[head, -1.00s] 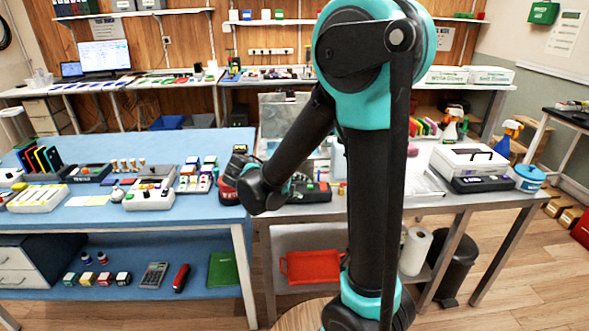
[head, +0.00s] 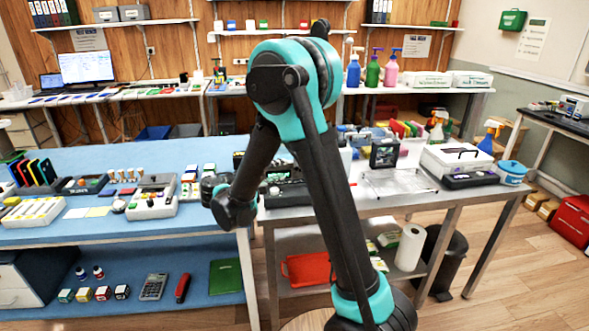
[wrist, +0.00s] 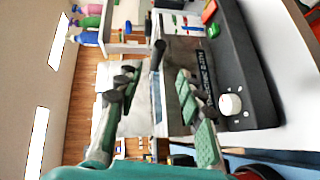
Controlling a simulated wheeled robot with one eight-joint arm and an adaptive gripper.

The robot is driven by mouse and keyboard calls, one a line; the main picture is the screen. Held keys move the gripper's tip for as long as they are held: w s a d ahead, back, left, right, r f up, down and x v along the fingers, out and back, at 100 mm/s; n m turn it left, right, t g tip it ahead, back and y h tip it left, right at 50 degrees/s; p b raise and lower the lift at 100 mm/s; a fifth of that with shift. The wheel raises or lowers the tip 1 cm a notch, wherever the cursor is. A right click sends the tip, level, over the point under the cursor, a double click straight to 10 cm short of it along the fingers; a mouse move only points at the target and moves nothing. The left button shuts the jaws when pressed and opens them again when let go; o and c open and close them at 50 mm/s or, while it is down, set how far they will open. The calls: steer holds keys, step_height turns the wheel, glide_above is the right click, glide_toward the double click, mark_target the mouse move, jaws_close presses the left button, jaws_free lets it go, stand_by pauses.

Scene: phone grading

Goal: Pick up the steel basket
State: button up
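In the wrist view, the ultrasonic bath (wrist: 245,75) has a dark front panel with a white knob, and its lettering is partly covered. A dark, greyish panel-like surface lies beside the lettering; I cannot tell whether it is part of the steel basket. A black rod-like grip (wrist: 157,56), possibly the basket's handle, stands out ahead of my fingers. My gripper (wrist: 157,80) is open, its green-padded fingers apart on either side of this grip, apparently not touching it. In the head view, the bath (head: 284,174) is partly covered by my arm, and my fingers are hidden.
A white lidded machine (head: 456,160) and a blue-lidded tub (head: 512,172) stand on the right of the bench. A black box (head: 384,153) stands near the middle. The blue table (head: 110,230) at left holds stamps and trays. A red tray (head: 308,268) lies below.

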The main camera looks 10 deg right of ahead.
steer(key=x, duration=0.8)
steer(key=shift+w+d+r, duration=0.15)
steer(key=shift+d+r, duration=0.05)
steer(key=shift+d, duration=0.05)
jaws_close()
